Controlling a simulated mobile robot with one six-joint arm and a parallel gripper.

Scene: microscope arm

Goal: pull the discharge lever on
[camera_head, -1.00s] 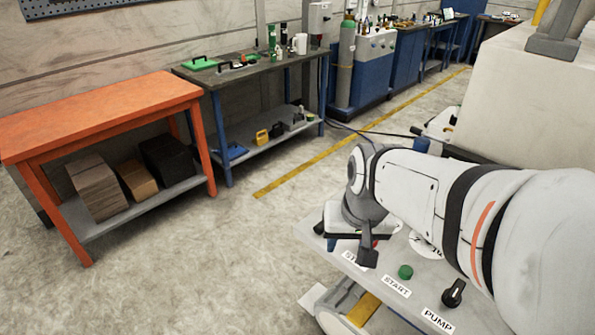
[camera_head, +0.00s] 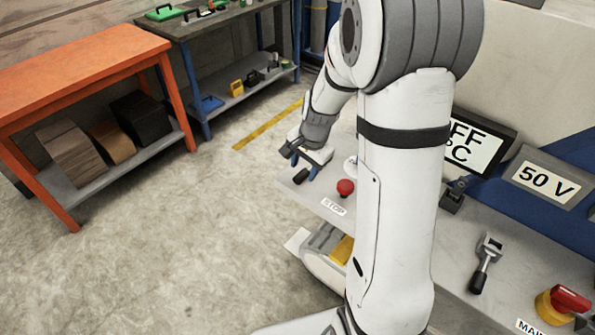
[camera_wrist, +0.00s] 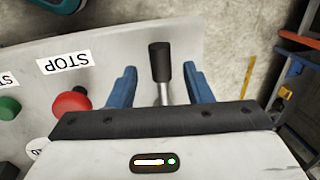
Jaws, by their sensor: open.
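A lever with a black handle and a metal stem (camera_wrist: 160,62) stands between my gripper's two blue fingers in the wrist view. No label beside it is readable, so I cannot tell for certain that it is the discharge lever. In the head view its black handle (camera_head: 301,175) shows at the panel's left end, by my gripper (camera_head: 304,165). My gripper (camera_wrist: 160,70) is open, with a gap on each side of the stem. A second black-handled lever (camera_head: 485,265) in a metal bracket is on the panel at the right.
A red STOP button (camera_head: 345,187) is close to my gripper; it also shows in the wrist view (camera_wrist: 72,103), with a green button (camera_wrist: 8,107) further left. Display signs (camera_head: 548,178) and a red-yellow switch (camera_head: 563,303) are at the right. Floor left of the panel is clear.

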